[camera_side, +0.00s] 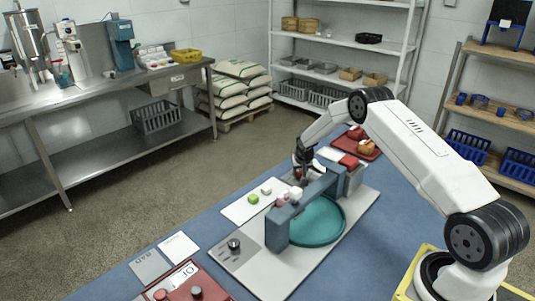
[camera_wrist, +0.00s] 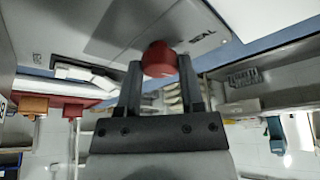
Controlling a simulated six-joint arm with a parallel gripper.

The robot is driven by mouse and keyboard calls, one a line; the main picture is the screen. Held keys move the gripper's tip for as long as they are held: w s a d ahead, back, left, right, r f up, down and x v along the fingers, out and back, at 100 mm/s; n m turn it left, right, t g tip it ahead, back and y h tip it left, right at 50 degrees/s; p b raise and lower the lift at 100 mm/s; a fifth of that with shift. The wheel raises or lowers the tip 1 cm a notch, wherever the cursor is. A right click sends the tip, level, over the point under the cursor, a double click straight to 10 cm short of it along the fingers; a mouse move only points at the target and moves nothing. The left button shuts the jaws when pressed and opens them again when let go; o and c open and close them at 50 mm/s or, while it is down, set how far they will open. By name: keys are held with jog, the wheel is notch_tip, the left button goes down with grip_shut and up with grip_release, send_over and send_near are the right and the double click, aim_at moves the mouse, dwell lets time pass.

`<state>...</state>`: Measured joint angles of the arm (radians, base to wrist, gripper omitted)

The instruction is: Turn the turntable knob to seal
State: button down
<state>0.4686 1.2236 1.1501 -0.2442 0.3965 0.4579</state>
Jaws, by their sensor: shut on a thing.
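A red knob (camera_wrist: 159,56) is between the two dark fingers of my gripper (camera_wrist: 158,68) in the wrist view, and the fingers are shut on it. The word SEAL (camera_wrist: 204,39) is printed on the grey panel beside the knob. In the side view my gripper (camera_side: 303,160) reaches down behind the blue-grey bridge (camera_side: 277,231) and mostly hides the knob. The round teal turntable (camera_side: 320,225) lies flat on a light grey base plate in front of the bridge. The knob's exact angle cannot be told.
A dark knob (camera_side: 234,244) stands at the base plate's near left. A red panel (camera_side: 187,286) marked OF is at the front, and a red tray (camera_side: 368,150) is behind.

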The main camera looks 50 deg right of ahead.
jog(key=shift+s+d+n+t+y, duration=0.1)
jog(key=shift+n+t+y, duration=0.4)
jog(key=shift+n, duration=1.4)
jog(key=shift+c, duration=1.1)
grip_release()
jog(key=shift+m+g+h, duration=0.6)
jog(key=shift+m, duration=1.6)
jog(key=shift+a+r, duration=0.2)
jog(key=shift+r, duration=0.15)
jog(key=v, duration=0.7)
jog(key=s+a+r+n, duration=0.1)
jog(key=s+a+r, duration=0.2)
jog(key=a, duration=0.3)
jog(key=s+a+r+n+y, duration=0.1)
jog(key=s+a+r+n, duration=0.1)
jog(key=s+a, duration=0.3)
jog(key=s+a+r+n+y, duration=0.1)
jog(key=s+a+r, duration=0.3)
jog(key=a, duration=0.5)
jog(key=shift+a+r+n, duration=0.1)
jog(key=shift+r+n, duration=0.3)
jog(key=shift+n, duration=0.3)
jog(key=shift+s+a+r, duration=0.15)
jog(key=shift+s+a, duration=0.35)
jog(key=shift+s, duration=0.15)
